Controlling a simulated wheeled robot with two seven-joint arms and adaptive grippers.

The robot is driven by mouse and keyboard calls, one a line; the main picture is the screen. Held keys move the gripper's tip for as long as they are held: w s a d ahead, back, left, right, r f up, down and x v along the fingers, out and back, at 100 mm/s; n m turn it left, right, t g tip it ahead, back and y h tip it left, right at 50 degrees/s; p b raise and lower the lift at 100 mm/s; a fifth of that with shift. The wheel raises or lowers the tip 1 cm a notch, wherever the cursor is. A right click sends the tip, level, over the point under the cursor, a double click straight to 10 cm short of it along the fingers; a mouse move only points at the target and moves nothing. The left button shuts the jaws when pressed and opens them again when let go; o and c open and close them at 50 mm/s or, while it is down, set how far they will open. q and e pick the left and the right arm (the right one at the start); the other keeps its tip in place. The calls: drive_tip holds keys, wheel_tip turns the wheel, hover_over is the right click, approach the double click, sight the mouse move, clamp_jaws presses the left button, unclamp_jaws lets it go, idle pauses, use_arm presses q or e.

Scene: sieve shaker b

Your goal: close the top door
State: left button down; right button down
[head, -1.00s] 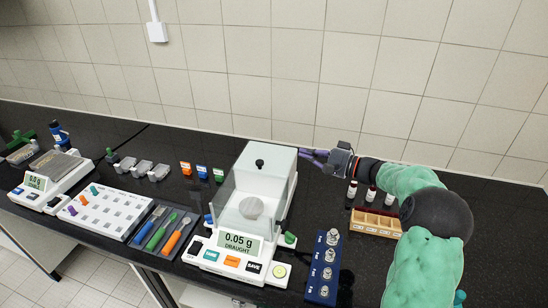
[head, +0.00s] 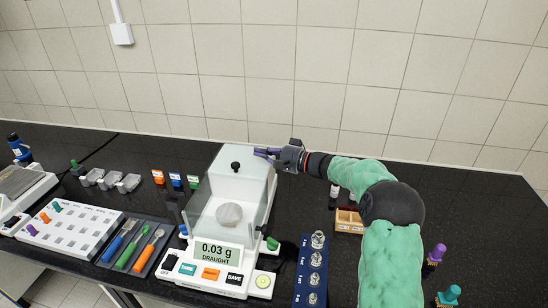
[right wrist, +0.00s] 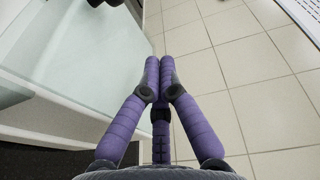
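The balance (head: 222,258) stands at the middle front of the bench and its display reads 0.03 g DRAUGHT. A clear draught shield encloses its round pan (head: 229,214). The pale top door (head: 225,155) has a black knob (head: 236,166); I cannot tell how far open it is. My right gripper (head: 260,152), with purple fingers, reaches in from the right to the rear right top edge of the shield. In the right wrist view its fingers (right wrist: 160,68) are together and empty, beside the shield's pale panel (right wrist: 85,70); contact is unclear. My left gripper is not in view.
A blue weight block (head: 310,275) stands close to the balance's right, and a wooden vial rack (head: 349,220) lies beneath my right arm. A tool tray (head: 135,245) is at left. Small coloured boxes (head: 176,181) stand behind left. The tiled wall is behind.

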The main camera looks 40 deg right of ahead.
sight(249, 168)
drive_tip(key=a, duration=0.2)
drive_tip(key=w+a, duration=0.1)
drive_tip(key=shift+a+f+b, duration=0.25)
drive_tip(key=shift+a+b, duration=0.1)
drive_tip(key=shift+b, duration=0.05)
drive_tip(key=shift+s+a+f, duration=0.1)
drive_tip(key=shift+a, duration=0.4)
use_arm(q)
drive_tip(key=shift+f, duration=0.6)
